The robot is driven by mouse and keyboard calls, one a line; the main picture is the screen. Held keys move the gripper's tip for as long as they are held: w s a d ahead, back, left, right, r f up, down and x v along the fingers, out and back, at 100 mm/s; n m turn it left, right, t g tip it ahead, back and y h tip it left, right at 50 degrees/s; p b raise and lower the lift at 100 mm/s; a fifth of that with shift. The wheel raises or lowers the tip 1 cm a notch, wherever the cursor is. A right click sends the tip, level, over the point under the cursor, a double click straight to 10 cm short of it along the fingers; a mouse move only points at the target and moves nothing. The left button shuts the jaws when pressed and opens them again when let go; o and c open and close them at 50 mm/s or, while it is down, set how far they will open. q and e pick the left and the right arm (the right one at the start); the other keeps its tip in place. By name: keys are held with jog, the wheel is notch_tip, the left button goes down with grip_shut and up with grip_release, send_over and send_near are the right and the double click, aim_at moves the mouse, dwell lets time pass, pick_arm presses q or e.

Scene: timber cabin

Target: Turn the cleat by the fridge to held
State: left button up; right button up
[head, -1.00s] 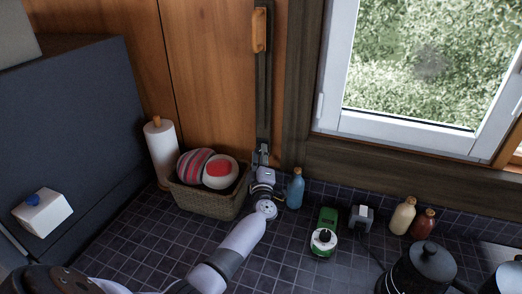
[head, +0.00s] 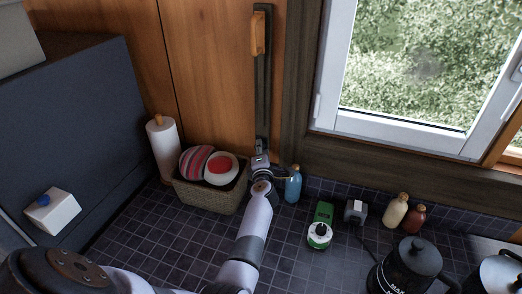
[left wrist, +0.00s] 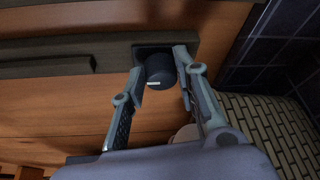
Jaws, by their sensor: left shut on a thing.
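The cleat is most likely the dark round knob (left wrist: 161,71) with a short white mark, on a dark base plate on the wood wall. My left gripper (left wrist: 160,63) is shut on this knob in the left wrist view, one finger on each side. In the head view my left gripper (head: 261,158) is at the lower end of a dark vertical strip (head: 263,90), and mostly hides the knob. The strip carries an orange wooden piece (head: 258,34) near its top. The fridge (head: 75,120) seems to be the dark blue box at left. My right gripper is not in view.
A wicker basket (head: 207,197) with two round patterned things and a paper towel roll (head: 163,150) stand left of the gripper. A blue bottle (head: 293,186) stands close on its right. A green device (head: 321,226) and a black kettle (head: 410,270) are further right.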

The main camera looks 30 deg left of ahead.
pick_arm(q)
jog(key=shift+f, duration=0.1)
dwell(0.4)
jog(key=o, duration=1.2)
jog(key=shift+c, duration=0.2)
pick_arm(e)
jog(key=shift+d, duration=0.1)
